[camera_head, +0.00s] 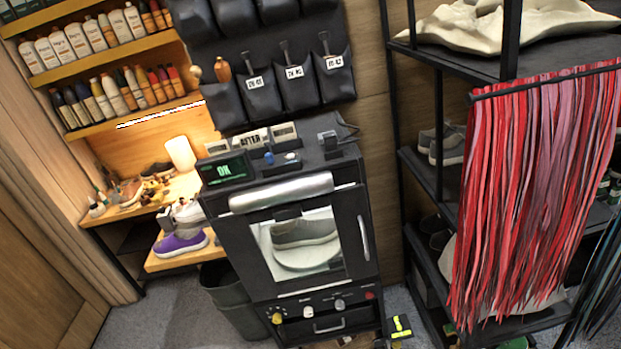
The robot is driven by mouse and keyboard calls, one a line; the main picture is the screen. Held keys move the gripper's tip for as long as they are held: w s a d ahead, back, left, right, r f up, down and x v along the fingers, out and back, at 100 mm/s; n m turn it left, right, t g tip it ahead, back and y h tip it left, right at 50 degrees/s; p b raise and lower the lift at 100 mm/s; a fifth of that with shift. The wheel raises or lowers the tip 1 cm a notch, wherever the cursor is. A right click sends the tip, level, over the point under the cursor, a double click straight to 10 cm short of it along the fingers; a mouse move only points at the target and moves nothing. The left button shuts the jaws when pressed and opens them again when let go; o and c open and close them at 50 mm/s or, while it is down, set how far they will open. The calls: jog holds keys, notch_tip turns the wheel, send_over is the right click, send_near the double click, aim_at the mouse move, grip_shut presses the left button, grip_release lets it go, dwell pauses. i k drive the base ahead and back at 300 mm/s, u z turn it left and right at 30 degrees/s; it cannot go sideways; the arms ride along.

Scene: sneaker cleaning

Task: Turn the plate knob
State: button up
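The black cleaning machine (350,210) stands at the middle of the view, tilted in the picture. Behind its door window a grey sneaker (303,231) sits on a pale round plate (308,259). The lower front panel has a yellow knob (276,318), a silver knob (308,311) and another silver knob (340,304). A small red button (369,295) is at the panel's right end. The labels are too small to read, so I cannot tell which is the plate knob. My gripper is not visible.
A green display (227,169) stands on the machine's top left. A grey bin (231,300) is left of the machine. Red strips (530,190) hang from a black rack at right. A shelf of bottles (90,40) is upper left. Some floor (175,320) shows free at lower left.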

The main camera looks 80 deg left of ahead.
aim_at(308, 310)
jog(key=u, duration=0.2)
jog(key=k, duration=0.45)
jog(key=u, duration=0.8)
jog(key=i, duration=0.5)
jog(key=u, duration=0.1)
